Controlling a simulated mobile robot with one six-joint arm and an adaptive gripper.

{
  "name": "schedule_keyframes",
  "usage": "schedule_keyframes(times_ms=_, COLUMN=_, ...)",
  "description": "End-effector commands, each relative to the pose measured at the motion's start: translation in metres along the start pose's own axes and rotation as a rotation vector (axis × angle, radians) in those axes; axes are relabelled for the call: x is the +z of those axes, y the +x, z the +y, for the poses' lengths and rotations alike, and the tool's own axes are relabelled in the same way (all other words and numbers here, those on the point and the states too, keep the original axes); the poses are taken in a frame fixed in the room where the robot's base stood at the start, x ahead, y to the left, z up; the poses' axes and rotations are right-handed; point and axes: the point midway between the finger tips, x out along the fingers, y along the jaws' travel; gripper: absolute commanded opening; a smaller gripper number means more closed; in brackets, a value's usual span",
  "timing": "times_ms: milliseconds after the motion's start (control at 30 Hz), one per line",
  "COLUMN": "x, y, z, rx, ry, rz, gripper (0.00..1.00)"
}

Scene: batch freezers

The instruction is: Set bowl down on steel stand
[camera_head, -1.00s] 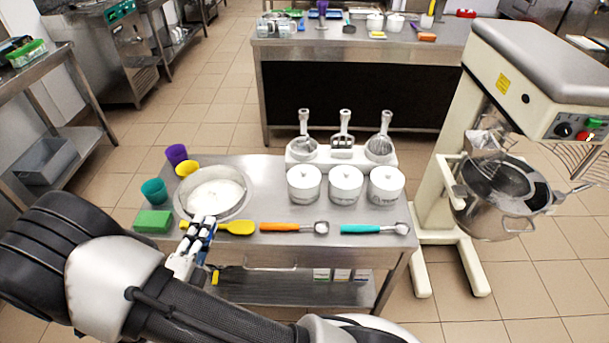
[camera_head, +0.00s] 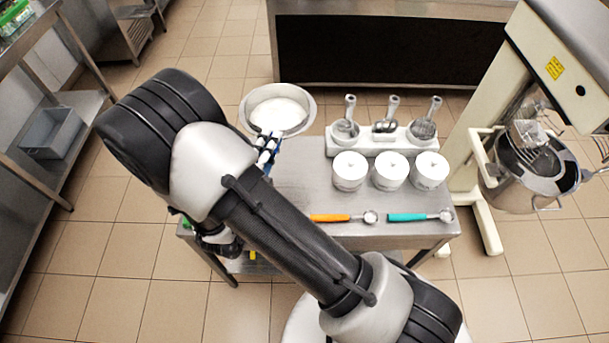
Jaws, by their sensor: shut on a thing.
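The bowl (camera_head: 310,121) is a wide, shallow steel bowl with a white filling, and it looks level. My gripper (camera_head: 268,143) is shut on its near rim. The bowl shows at the far left corner of a low steel table (camera_head: 300,175) and appears raised, partly past the far edge. The exact height is unclear. I cannot tell for sure whether this table is the steel stand. My arm hides the table's left part.
Three white tubs (camera_head: 390,172) and a white holder (camera_head: 385,140) with several utensils stand right of the bowl. Orange (camera_head: 330,217) and teal (camera_head: 415,216) scoops lie in front. A mixer (camera_head: 520,170) stands right, a dark-fronted counter (camera_head: 390,55) behind, and a shelf rack (camera_head: 85,105) left.

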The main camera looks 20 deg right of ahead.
Motion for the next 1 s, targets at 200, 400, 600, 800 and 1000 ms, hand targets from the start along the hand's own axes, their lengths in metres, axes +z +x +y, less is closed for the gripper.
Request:
schedule_keyframes(times_ms=200, x=-0.001, y=-0.002, z=0.055, rx=0.000, ry=-0.005, rz=0.000, gripper=0.00)
schedule_keyframes(times_ms=400, x=-0.001, y=-0.003, z=0.105, rx=-0.002, ry=-0.004, rz=0.000, gripper=0.00)
schedule_keyframes(times_ms=600, x=-0.001, y=-0.003, z=0.141, rx=-0.003, ry=-0.001, rz=0.001, gripper=0.00)
schedule_keyframes(times_ms=800, x=0.000, y=-0.004, z=0.152, rx=-0.003, ry=0.001, rz=0.001, gripper=0.00)
schedule_keyframes(times_ms=1000, x=-0.001, y=-0.004, z=0.177, rx=-0.002, ry=-0.002, rz=0.001, gripper=0.00)
